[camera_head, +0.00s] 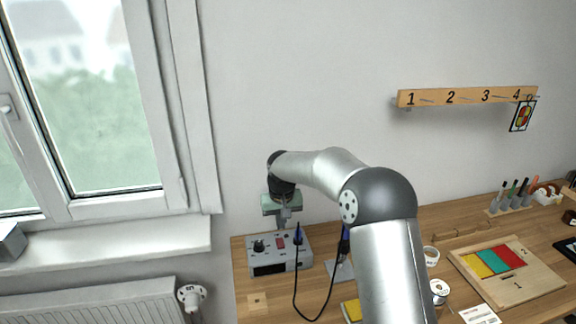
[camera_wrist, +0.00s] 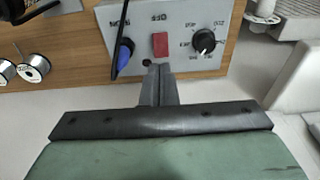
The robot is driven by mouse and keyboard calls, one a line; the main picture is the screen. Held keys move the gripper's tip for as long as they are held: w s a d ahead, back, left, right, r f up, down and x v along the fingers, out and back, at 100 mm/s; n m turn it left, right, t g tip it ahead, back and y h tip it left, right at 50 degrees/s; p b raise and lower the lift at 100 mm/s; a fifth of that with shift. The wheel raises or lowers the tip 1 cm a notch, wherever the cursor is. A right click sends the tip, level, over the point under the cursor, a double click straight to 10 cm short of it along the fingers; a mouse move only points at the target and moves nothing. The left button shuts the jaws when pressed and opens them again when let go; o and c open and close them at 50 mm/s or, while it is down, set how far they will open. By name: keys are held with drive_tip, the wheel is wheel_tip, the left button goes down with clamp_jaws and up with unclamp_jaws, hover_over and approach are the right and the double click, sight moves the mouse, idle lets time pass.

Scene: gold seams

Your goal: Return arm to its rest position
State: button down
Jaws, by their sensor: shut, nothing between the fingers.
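My gripper (camera_head: 284,222) hangs at the end of my arm, pointing down, above the grey control box at the left end of the table. In the wrist view my gripper (camera_wrist: 157,68) shows its two fingers together, with nothing between them. The grey control box (camera_head: 268,268) has a black knob, a red switch and a blue plug with a black cable. In the wrist view the box (camera_wrist: 180,18) lies just beyond my fingertips, with the red switch (camera_wrist: 160,44) close ahead of them. I cannot tell whether the fingertips touch the box.
A wooden board with coloured panels (camera_head: 526,287) lies on the right of the table (camera_head: 445,232). Wire spools (camera_head: 439,287) stand near my arm. A numbered rack (camera_head: 468,96) hangs on the wall. The window sill (camera_head: 110,250) and radiator (camera_head: 90,305) are at left.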

drive_tip(key=s+d+r+m, duration=0.1)
drive_tip(key=s+d+r, duration=0.3)
drive_tip(key=s, duration=0.5)
drive_tip(key=s+d+r+h, duration=0.1)
drive_tip(key=s+d+r, duration=0.1)
drive_tip(key=s+d, duration=0.6)
drive_tip(key=s+d+r+m, duration=0.1)
drive_tip(key=s+d+r, duration=0.3)
drive_tip(key=s, duration=0.6)
drive_tip(key=s+d+f, duration=0.1)
drive_tip(key=s, duration=0.5)
drive_tip(key=s+d+f, duration=0.1)
drive_tip(key=s+f, duration=0.1)
drive_tip(key=s, duration=0.5)
drive_tip(key=shift+d+f+m+g+y, duration=0.3)
drive_tip(key=shift+d+m, duration=0.1)
